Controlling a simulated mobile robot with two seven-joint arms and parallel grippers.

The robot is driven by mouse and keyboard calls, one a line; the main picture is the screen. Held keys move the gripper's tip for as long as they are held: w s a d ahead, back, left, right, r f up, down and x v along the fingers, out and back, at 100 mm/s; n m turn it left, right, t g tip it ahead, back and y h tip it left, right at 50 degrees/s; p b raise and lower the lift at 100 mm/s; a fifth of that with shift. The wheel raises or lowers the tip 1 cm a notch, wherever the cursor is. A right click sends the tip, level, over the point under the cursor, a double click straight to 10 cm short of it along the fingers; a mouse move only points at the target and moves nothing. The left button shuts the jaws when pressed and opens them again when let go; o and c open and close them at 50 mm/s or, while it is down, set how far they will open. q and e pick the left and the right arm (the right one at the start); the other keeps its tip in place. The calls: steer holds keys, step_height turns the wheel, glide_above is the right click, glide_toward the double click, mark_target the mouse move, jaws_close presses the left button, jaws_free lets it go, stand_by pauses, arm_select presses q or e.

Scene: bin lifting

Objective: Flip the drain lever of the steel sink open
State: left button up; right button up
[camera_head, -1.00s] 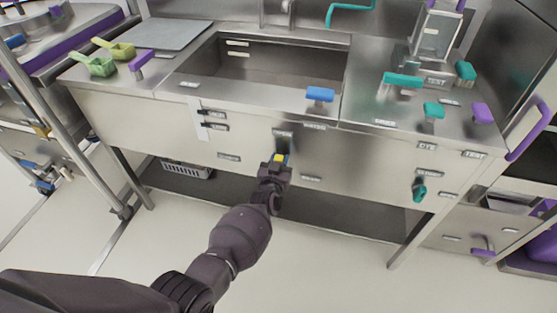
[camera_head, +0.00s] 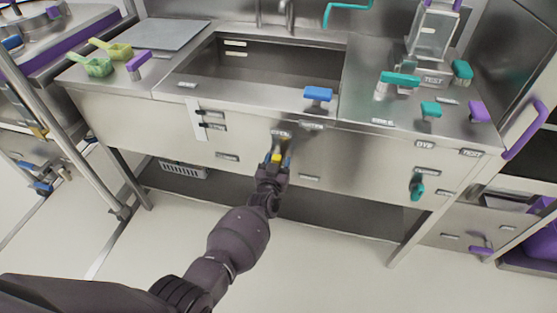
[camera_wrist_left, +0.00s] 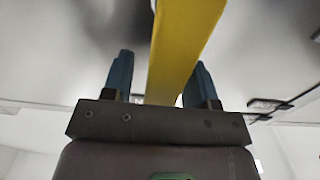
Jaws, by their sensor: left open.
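The steel sink (camera_head: 200,92) is set in a counter with a steel front panel. A lever with a yellow handle (camera_head: 276,158) hangs from this front panel, below the basin; its small label above is too blurred to read surely. My left gripper (camera_head: 275,164) is at the yellow handle, reaching up from below. In the left wrist view the yellow handle (camera_wrist_left: 182,40) runs between the two open blue-grey fingers (camera_wrist_left: 160,78), one on each side. The handle looks close to the right finger; I cannot tell whether they touch. My right gripper is not in view.
A blue lever (camera_head: 318,94) stands on the sink's front rim. Teal levers (camera_head: 399,79) and a purple one (camera_head: 479,111) stand on the counter at right. A teal knob (camera_head: 417,186) is on the front panel. A grey basket (camera_head: 185,171) sits on the lower shelf.

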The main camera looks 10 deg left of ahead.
arm_select(q)
steer(key=s+p, duration=0.2)
steer(key=s, duration=0.8)
steer(key=shift+a, duration=0.15)
steer(key=s+a+r+g+h, duration=0.1)
steer(key=s+a+r+g, duration=0.2)
steer(key=s+a+r, duration=0.15)
steer(key=s+a+f+g+y, duration=0.1)
steer(key=s+a, duration=0.3)
steer(key=s, duration=0.8)
steer(key=s+a+f+g, duration=0.2)
steer(key=s+a, duration=0.3)
steer(key=s, duration=0.8)
steer(key=shift+a+f+g+y, duration=0.15)
steer(key=shift+f+g+y, duration=0.25)
steer(key=shift+g, duration=0.1)
